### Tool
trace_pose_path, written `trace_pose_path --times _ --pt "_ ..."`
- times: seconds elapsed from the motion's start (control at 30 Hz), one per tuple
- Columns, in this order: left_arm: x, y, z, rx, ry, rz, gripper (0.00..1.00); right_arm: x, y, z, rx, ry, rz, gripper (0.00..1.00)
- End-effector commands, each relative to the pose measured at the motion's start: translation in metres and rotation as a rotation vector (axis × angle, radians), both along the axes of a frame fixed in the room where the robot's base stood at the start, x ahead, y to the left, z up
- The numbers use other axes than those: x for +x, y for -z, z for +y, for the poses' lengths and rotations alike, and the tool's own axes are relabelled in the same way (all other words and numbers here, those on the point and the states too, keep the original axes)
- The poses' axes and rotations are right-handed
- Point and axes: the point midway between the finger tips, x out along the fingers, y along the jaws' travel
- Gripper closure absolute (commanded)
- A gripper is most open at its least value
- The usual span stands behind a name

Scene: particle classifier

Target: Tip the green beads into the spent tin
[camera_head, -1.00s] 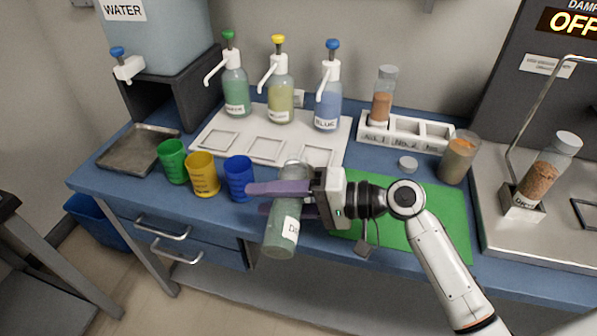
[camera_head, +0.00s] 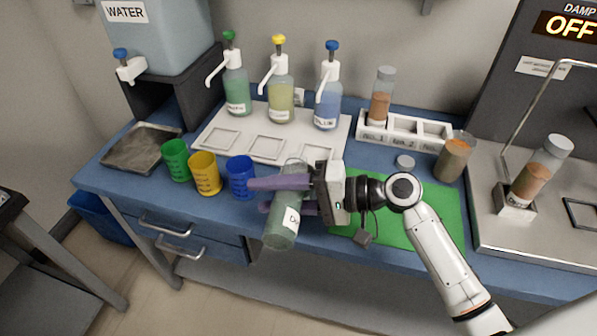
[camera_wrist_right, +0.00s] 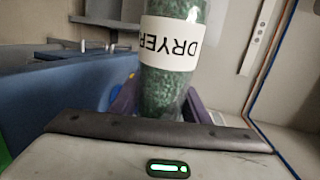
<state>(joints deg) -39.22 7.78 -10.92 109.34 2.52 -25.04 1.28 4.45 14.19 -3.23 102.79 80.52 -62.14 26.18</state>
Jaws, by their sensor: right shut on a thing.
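A clear jar (camera_head: 279,235) of green beads, with a white label, is gripped between the purple fingers of my right gripper (camera_head: 283,194). No tin labelled spent can be read; a metal tray (camera_head: 140,148) lies at the far left. My left gripper is not in view.
Green (camera_head: 175,160), yellow (camera_head: 205,174) and blue (camera_head: 240,178) cups stand left of the jar. Pump bottles (camera_head: 281,95) stand behind. A loose grey lid (camera_head: 404,162) and an orange-brown filled container (camera_head: 454,158) are right, near the green mat (camera_head: 440,210).

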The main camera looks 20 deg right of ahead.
Motion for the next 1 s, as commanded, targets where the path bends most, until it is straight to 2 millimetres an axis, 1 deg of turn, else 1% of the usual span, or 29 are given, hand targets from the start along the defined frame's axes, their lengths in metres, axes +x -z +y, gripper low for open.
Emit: trace_pose_path --times 0.03,0.4,1.0 --pt "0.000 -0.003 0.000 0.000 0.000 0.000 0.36 0.000 -0.003 0.000 0.004 0.000 0.004 0.89" --pt "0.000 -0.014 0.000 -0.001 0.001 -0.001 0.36 0.001 -0.008 0.000 0.028 0.000 0.049 0.89" --pt "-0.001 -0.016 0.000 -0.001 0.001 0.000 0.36 0.003 -0.014 -0.001 0.067 -0.001 0.119 0.89"
